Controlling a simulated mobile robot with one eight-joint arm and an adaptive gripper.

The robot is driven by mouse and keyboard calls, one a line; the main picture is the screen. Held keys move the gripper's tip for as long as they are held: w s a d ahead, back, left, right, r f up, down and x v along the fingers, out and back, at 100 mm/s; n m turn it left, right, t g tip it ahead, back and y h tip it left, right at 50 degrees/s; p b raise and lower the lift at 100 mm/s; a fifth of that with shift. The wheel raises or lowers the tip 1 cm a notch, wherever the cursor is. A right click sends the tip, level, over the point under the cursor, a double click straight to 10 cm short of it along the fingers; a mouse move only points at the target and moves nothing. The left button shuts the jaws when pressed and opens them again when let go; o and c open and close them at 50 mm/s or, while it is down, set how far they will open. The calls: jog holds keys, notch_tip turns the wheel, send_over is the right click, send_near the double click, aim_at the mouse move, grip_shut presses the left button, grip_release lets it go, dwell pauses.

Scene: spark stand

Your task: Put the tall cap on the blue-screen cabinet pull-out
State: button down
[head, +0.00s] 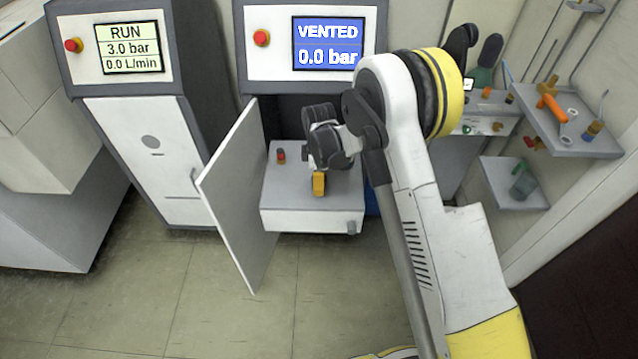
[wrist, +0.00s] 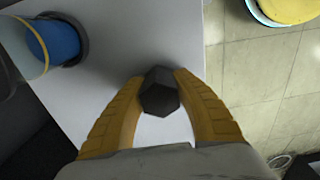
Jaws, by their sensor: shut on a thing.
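My gripper (head: 319,184) is over the front right part of the white pull-out (head: 285,218) of the blue-screen cabinet (head: 263,18). In the wrist view its two yellow fingers (wrist: 160,82) are shut on a dark six-sided cap (wrist: 160,98), seen end-on. Its height does not show, and I cannot tell whether it touches the pull-out surface (wrist: 130,50). In the head view the cap is hidden by the gripper. The blue screen (head: 328,44) reads VENTED, 0.0 bar.
The cabinet door (head: 238,190) stands open left of the pull-out. A small red-topped part (head: 281,156) stands at the pull-out's back left. A blue round thing (wrist: 55,42) shows in the wrist view. At right are a shelf (head: 575,135) with fittings and a lower shelf (head: 500,190).

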jog(key=shift+f, duration=0.4)
jog(key=c, duration=1)
grip_release()
